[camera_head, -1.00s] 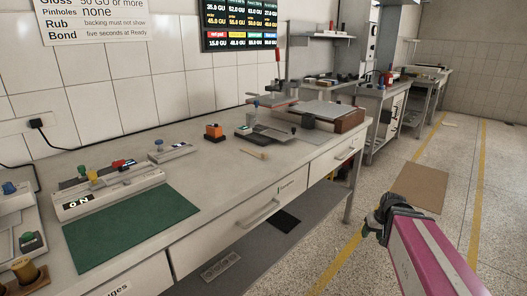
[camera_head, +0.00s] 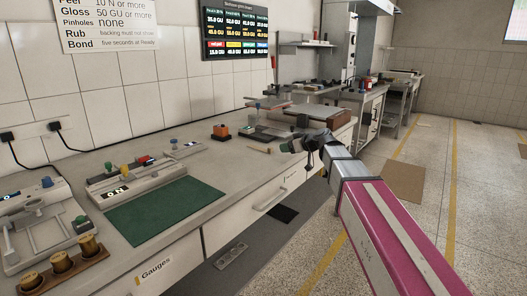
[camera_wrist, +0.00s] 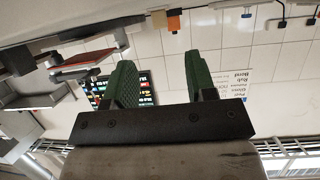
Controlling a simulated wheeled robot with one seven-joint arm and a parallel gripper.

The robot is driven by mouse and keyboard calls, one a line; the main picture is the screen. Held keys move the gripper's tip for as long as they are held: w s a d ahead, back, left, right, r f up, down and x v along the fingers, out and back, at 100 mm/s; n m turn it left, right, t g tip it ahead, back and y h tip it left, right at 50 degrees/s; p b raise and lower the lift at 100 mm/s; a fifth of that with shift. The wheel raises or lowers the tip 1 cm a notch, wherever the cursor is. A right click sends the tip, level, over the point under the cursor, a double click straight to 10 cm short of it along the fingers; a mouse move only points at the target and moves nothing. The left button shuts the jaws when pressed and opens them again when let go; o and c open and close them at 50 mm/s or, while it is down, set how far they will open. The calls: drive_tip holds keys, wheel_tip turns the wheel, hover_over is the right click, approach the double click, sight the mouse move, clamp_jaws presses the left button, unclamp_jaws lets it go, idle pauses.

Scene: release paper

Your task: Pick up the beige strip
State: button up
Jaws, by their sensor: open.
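A small beige piece (camera_head: 259,149), the only strip-like beige thing I make out, lies on the grey bench top (camera_head: 215,170) in the head view, in front of the orange box. It is too small to see its exact shape. My gripper (camera_head: 290,146) is above the bench's front edge, just right of the beige piece, apart from it. In the wrist view, my gripper (camera_wrist: 157,78) has its two green-padded fingers spread with nothing between them.
An orange box (camera_head: 221,132) stands behind the beige piece. A green mat (camera_head: 165,210) and a grey device (camera_head: 135,184) with coloured knobs lie to the left. Wooden-based spools (camera_head: 62,268) are at the near left. A flat plate apparatus (camera_head: 300,112) stands at the back right.

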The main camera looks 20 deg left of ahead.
sight(272, 149)
drive_tip(key=x, duration=0.9)
drive_tip(key=shift+d, duration=0.1)
drive_tip(key=shift+c, duration=0.3)
drive_tip(key=c, duration=0.8)
